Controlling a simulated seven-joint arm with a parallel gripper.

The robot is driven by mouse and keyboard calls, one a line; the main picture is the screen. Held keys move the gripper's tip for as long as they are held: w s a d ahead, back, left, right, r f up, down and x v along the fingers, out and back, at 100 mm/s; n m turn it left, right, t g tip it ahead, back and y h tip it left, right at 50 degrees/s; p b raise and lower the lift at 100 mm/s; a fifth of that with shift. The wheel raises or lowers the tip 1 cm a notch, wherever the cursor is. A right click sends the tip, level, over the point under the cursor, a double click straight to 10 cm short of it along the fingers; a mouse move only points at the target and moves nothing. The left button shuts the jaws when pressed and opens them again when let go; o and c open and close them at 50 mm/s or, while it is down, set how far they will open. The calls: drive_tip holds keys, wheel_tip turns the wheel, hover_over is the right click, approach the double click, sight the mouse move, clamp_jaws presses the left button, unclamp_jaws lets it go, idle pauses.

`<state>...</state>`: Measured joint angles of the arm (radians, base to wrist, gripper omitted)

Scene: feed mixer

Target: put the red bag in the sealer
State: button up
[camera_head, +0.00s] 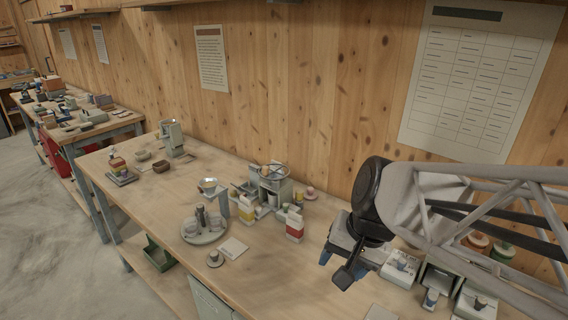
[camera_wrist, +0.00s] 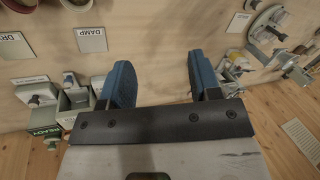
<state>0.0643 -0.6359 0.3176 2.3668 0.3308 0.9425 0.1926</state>
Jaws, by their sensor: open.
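A grey machine (camera_head: 270,186) with a round top stands just behind the bag. Another grey upright machine (camera_head: 172,138) stands at the far end of the bench. I cannot tell which thing is the sealer. I cannot make out the red bag in the wrist view.
A yellow and white bag (camera_head: 246,208) stands left of the red one. A round tray (camera_head: 204,229) with several vessels and a white card (camera_head: 233,248) lie nearby. Boxes and tubs crowd the right end under my arm. The front middle of the bench is clear.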

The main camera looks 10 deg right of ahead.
drive_tip(key=s+d+r+n+h, duration=0.2)
drive_tip(key=s+n+h, duration=0.1)
drive_tip(key=s+n, duration=0.1)
drive_tip(key=shift+s+d+n, duration=0.4)
drive_tip(key=shift+s, duration=0.3)
drive_tip(key=o, duration=0.6)
drive_tip(key=shift+w, duration=0.1)
